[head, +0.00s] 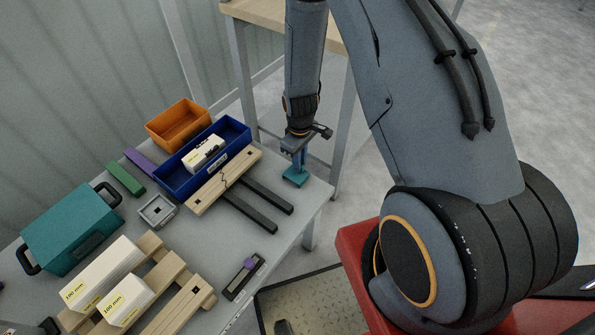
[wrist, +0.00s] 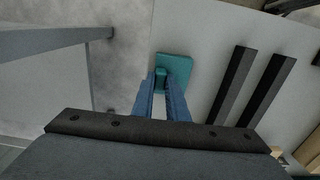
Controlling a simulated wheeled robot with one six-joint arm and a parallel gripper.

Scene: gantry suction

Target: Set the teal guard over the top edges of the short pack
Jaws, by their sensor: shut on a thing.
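The teal guard (head: 296,177) is a small flat square piece at the far right corner of the grey table. My gripper (head: 299,160) is above it. In the wrist view the guard (wrist: 176,64) shows just beyond the blue fingers (wrist: 164,88), which are shut on its small raised grip. I cannot tell whether the guard touches the table. The short pack (head: 125,300) is a white box with a yellow label at the front left, on a wooden pallet (head: 152,244). A longer white pack (head: 103,273) lies beside it. Both tops look bare.
A teal case (head: 71,229) with black handles stands at the left. Blue (head: 208,181) and orange (head: 180,124) bins are at the back. Two black bars (head: 268,195) lie near the guard. A dark level-like tool (head: 243,277) lies at the front edge.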

